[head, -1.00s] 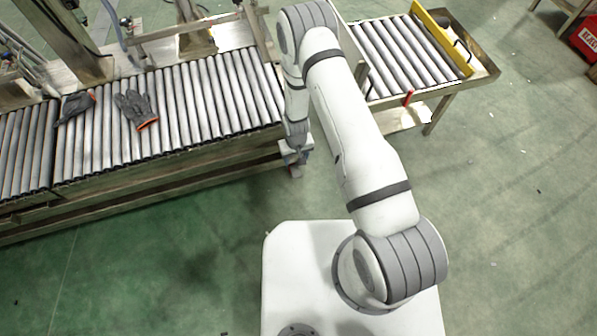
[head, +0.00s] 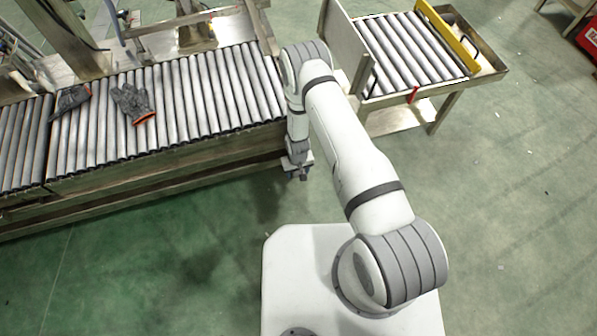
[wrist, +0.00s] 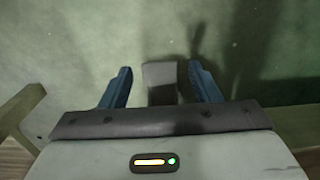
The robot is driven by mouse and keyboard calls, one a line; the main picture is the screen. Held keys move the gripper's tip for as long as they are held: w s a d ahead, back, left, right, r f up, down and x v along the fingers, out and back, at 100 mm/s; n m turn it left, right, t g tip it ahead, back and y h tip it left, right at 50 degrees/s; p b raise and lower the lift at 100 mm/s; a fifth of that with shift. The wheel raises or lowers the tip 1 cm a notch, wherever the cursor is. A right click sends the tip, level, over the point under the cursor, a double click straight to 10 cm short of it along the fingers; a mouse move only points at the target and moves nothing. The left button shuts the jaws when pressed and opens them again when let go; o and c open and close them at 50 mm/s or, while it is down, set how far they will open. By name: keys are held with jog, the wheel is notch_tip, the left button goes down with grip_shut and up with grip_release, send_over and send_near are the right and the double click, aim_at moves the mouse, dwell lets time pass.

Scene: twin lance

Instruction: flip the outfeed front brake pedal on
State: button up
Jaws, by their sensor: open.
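My gripper (head: 303,174) hangs low over the floor, in front of the near right end of the roller conveyor. In the wrist view my gripper (wrist: 160,72) has its two blue fingers apart, with the green floor beyond. A small grey block (wrist: 161,72) on a darker stem shows between the fingers; I cannot tell whether it is the pedal or how far it is from them. A small red lever-like part (head: 413,95) is on the front edge of the outfeed roller table (head: 455,90). No pedal can be made out for certain in the head view.
The long roller conveyor (head: 180,160) runs along the left, with grey gloves (head: 133,101) on its rollers. The floor at right is clear.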

jog(key=c, duration=1)
jog(key=shift+s+f+t, duration=0.1)
jog(key=shift+f+t, duration=0.05)
jog(key=shift+t, duration=0.15)
jog(key=shift+s+d+f+t+y, duration=0.15)
jog(key=shift+f+t+y, duration=0.25)
jog(key=shift+t, duration=0.35)
jog(key=shift+s+a+f+t+y, duration=0.1)
jog(key=shift+s+f+t+y, duration=0.1)
jog(key=shift+f+t, duration=0.4)
jog(key=shift+f+t+b, duration=0.35)
jog(key=shift+t, duration=0.9)
jog(key=shift+w+y, duration=0.1)
jog(key=shift+y, duration=0.2)
